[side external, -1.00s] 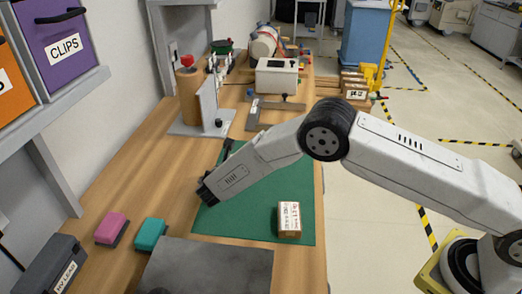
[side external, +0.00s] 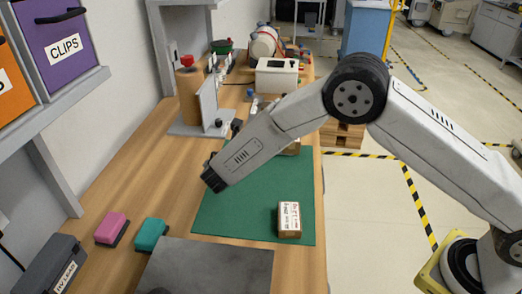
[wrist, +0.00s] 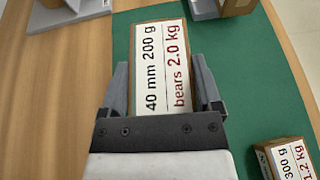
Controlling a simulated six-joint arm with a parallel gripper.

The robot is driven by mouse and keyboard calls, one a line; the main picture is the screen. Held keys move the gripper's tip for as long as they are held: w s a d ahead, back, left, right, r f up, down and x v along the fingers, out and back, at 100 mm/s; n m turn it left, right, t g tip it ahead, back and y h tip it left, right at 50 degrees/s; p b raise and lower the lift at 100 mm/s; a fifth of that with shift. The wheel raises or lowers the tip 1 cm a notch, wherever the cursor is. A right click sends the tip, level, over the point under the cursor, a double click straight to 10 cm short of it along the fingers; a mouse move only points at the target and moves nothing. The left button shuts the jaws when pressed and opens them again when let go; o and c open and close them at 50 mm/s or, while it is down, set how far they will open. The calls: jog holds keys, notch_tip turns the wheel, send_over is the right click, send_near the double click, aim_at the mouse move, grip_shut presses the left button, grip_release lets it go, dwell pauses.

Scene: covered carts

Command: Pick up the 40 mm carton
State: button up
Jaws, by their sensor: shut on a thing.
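The 40 mm carton (wrist: 163,70) is a brown box with a white label reading "40 mm 200 g, bears 2.0 kg". In the wrist view it sits between the two fingers of my gripper (wrist: 161,66), which is shut on its sides. The green mat (wrist: 240,90) lies below it. In the side view the arm hides the fingers and the held carton, so its height above the mat cannot be told there.
Another carton (side external: 289,219), marked 300 g and 1.2 kg, stands on the mat; it shows in the wrist view (wrist: 285,160). A grey plate (side external: 210,265), pink block (side external: 111,227) and teal block (side external: 150,233) lie nearer. A grey stand (side external: 207,105) is behind.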

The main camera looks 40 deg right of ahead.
jog(key=s+d+r, duration=0.1)
jog(key=s+r, duration=0.4)
jog(key=s, duration=0.5)
jog(key=shift+s+d+r, duration=0.2)
jog(key=shift+d+r, duration=0.2)
